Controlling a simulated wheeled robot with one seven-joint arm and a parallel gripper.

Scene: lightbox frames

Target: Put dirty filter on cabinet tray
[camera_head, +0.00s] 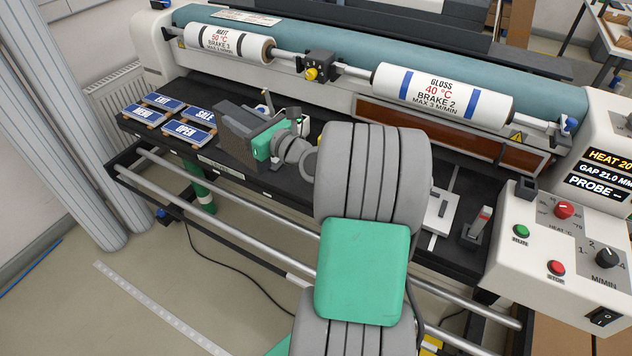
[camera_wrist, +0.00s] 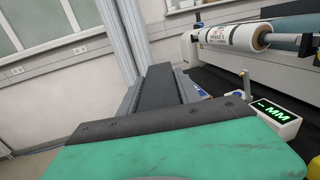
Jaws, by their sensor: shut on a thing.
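My gripper (camera_head: 232,130) is over the left part of the machine's black bed, beside the small signs. Its fingers look close together, with a dark textured face (camera_head: 240,146) toward the head camera. In the wrist view, my gripper (camera_wrist: 158,85) reaches away beyond the green wrist housing, with a dark strip between lighter grey edges. I cannot tell where finger ends and held thing begins. I cannot make out a dirty filter or a cabinet tray in either view.
Blue signs (camera_head: 185,130) lie on the bed left of my gripper. Two white rollers (camera_head: 443,97) span the machine behind. A control box (camera_head: 560,240) stands at right. A small display (camera_wrist: 274,117) is right of my gripper. Metal rails (camera_head: 240,210) run along the front.

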